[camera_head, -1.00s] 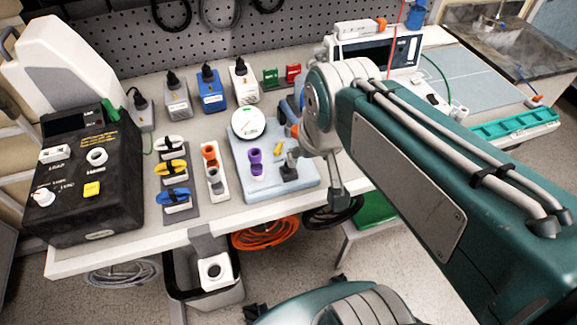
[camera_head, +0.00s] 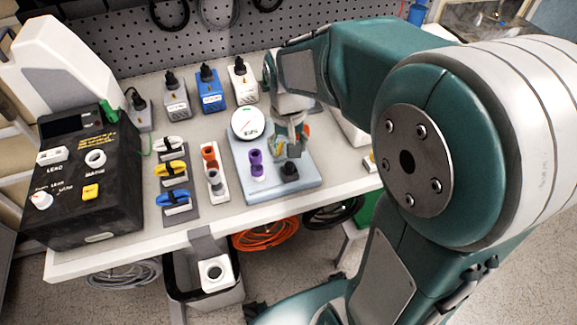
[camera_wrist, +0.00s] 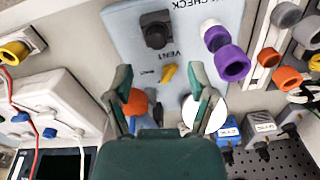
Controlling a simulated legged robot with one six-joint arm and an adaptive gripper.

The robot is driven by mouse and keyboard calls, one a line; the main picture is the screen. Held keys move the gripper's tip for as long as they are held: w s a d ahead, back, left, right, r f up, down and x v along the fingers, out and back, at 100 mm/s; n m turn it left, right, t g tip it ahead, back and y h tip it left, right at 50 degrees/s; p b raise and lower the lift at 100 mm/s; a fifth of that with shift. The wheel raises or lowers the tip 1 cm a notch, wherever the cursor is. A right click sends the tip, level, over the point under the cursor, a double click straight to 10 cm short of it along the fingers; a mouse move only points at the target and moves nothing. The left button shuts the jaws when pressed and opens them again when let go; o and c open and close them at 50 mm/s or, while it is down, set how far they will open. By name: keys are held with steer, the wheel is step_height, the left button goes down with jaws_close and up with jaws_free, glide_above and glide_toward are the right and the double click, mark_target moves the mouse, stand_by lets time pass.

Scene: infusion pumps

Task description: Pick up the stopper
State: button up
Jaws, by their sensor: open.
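The likely stopper is a black knob-topped plug (camera_head: 290,170) near the front right of the pale blue board (camera_head: 243,192). In the wrist view the black plug (camera_wrist: 156,28) stands by the VENT lettering, beyond the fingertips and slightly left of centre. My gripper (camera_wrist: 161,78) is open and empty, its two fingers above the board with the yellow lever (camera_wrist: 168,72) showing between them. In the head view my gripper (camera_head: 291,150) hangs just behind the plug, apart from it as far as I can tell.
A purple fitting (camera_head: 257,163) and a round white gauge (camera_head: 248,122) are left of my gripper. An orange part (camera_wrist: 137,103) is partly hidden by the left finger. Orange and grey connectors (camera_head: 211,170) stand left of the board. Boxes line the back.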

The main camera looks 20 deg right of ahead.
mark_target(289, 164)
step_height(289, 164, down, 6)
steer(key=shift+s+d, duration=0.1)
steer(key=shift+c, duration=0.3)
steer(key=c, duration=0.9)
